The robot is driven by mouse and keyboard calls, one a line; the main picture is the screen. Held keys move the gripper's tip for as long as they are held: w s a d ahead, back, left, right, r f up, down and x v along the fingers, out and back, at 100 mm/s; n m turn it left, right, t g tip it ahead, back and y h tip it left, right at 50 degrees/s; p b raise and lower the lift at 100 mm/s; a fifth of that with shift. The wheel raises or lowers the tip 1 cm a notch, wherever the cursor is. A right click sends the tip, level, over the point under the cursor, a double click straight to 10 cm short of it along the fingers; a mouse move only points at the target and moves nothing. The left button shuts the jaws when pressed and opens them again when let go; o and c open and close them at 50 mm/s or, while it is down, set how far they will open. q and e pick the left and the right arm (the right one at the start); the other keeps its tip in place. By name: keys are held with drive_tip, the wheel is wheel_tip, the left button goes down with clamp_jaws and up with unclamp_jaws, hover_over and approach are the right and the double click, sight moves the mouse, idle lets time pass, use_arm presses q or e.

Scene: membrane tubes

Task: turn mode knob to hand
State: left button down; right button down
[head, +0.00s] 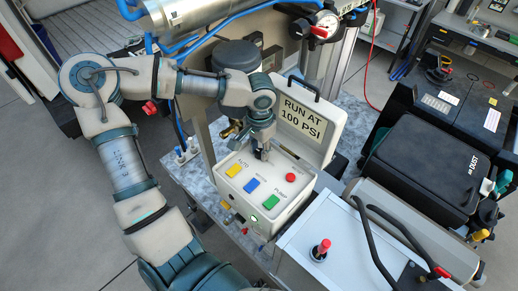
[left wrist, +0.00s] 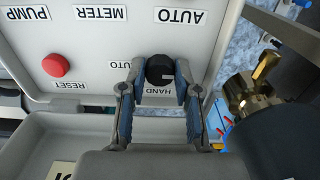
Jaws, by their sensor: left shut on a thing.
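The black mode knob (left wrist: 160,70) sits on the light grey panel of an open control box (head: 233,203). In the left wrist view the lettering is upside down, with an AUTO label (left wrist: 127,65) left of the knob and a HAND label (left wrist: 157,91) just below it. My left gripper (left wrist: 161,76) has its two blue-padded fingers on either side of the knob, shut on it. In the head view my left gripper (head: 262,153) reaches down to the panel's back edge and hides the knob. I cannot tell where the knob points. My right gripper is not in view.
The panel also bears yellow (head: 234,170), blue (head: 252,185) and green (head: 271,202) buttons and a red reset button (head: 291,177). The raised lid (head: 310,130) reads RUN AT 100 PSI and stands close behind the gripper. Brass fittings (left wrist: 240,92) lie close beside the box.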

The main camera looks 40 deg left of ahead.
sight(260, 150)
use_arm(q)
drive_tip(key=shift+w+r, duration=0.15)
drive_tip(key=c, duration=0.9)
unclamp_jaws()
drive_tip(key=shift+o, duration=0.4)
drive_tip(key=shift+w+a+f, duration=0.1)
drive_tip(key=shift+w+f, duration=0.05)
drive_tip(key=shift+f, duration=0.05)
wheel_tip(260, 150, up, 12)
drive_tip(key=shift+a+f, duration=0.1)
